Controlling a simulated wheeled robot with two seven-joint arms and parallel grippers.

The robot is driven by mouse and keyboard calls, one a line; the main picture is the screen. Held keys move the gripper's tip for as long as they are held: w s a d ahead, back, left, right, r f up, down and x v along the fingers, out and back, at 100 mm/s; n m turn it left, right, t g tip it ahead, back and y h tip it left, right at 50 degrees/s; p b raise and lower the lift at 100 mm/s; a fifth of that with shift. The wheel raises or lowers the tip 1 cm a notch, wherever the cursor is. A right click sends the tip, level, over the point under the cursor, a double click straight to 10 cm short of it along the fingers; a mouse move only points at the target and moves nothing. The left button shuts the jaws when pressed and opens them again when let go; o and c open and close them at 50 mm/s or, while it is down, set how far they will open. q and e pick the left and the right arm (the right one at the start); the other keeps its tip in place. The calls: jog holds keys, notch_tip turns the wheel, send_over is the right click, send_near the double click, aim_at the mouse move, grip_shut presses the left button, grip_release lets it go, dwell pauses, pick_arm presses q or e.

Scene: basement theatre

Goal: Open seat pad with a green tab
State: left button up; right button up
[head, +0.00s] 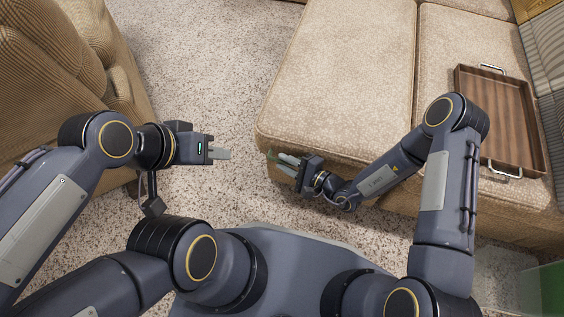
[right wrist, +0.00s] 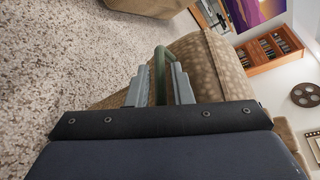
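The beige seat pad (head: 335,80) lies flat and closed on the sofa at the upper centre in the head view. A small green tab (head: 271,155) sticks out at its near left corner. The tab shows as a green loop (right wrist: 160,62) in the right wrist view. My right gripper (head: 282,163) is at this corner with its fingers apart. In the right wrist view the green loop passes between the two fingers (right wrist: 160,85); whether they touch it is unclear. My left gripper (head: 222,153) is away from the sofa, above the carpet, its fingers seen edge-on.
A wooden tray (head: 500,120) with metal handles lies on the neighbouring seat pad to the right. A brown ribbed armchair (head: 60,60) stands at the left. Speckled carpet (head: 200,60) is clear between the two. A green bin-like object (head: 545,290) is at the lower right.

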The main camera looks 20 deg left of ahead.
jog(key=shift+x, duration=0.75)
grip_shut()
